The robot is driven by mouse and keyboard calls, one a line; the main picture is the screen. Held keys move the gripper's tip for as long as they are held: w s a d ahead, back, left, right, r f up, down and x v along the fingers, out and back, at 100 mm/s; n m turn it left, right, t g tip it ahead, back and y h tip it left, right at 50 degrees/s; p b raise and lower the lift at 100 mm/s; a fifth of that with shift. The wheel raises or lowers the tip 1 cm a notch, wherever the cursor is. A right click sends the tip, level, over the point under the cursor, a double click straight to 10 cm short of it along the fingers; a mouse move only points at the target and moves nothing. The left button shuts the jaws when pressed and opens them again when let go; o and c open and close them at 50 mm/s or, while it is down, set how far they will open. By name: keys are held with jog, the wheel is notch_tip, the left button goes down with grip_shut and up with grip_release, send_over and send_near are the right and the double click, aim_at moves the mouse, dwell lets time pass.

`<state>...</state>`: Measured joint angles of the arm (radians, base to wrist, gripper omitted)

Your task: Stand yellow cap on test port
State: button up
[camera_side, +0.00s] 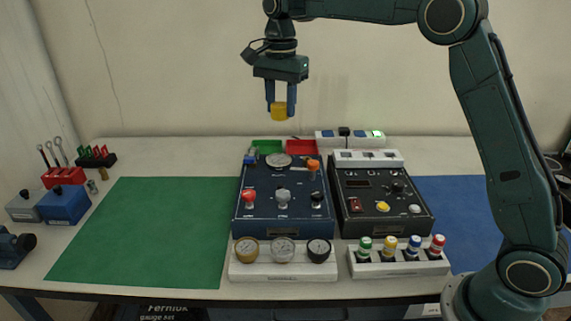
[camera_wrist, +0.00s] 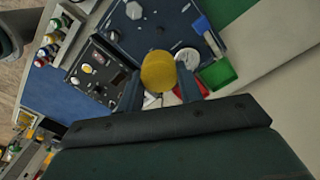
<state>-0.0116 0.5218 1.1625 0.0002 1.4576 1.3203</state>
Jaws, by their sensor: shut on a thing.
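My gripper (camera_side: 280,108) is shut on the yellow cap (camera_side: 279,112) and holds it high above the back of the work table. In the wrist view the yellow cap (camera_wrist: 158,71) sits between the two fingers. The blue panel (camera_side: 284,197) stands below, with a red knob, grey knobs, an orange-topped fitting (camera_side: 313,165) and a round silver disc (camera_side: 279,160) on its top. I cannot tell which fitting is the test port. The cap is well apart from the panel.
A black panel (camera_side: 380,200) stands right of the blue one. A rack of capped bottles (camera_side: 398,264) and a gauge stand (camera_side: 283,270) are in front. Green (camera_side: 268,146) and red (camera_side: 301,147) bins and a power strip (camera_side: 350,138) are behind. The green mat (camera_side: 140,232) is clear.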

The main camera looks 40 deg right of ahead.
dwell(0.4)
jog(key=w+d+f, duration=0.2)
jog(key=d+f, duration=0.8)
jog(key=d, duration=0.3)
jog(key=shift+w+f, duration=0.2)
jog(key=shift+f, duration=0.1)
jog(key=shift+f, duration=0.1)
jog(key=shift+f, duration=2.35)
jog(key=shift+f, duration=2.2)
jog(key=o, duration=1)
jog(key=shift+o, duration=0.2)
jog(key=shift+r, duration=0.15)
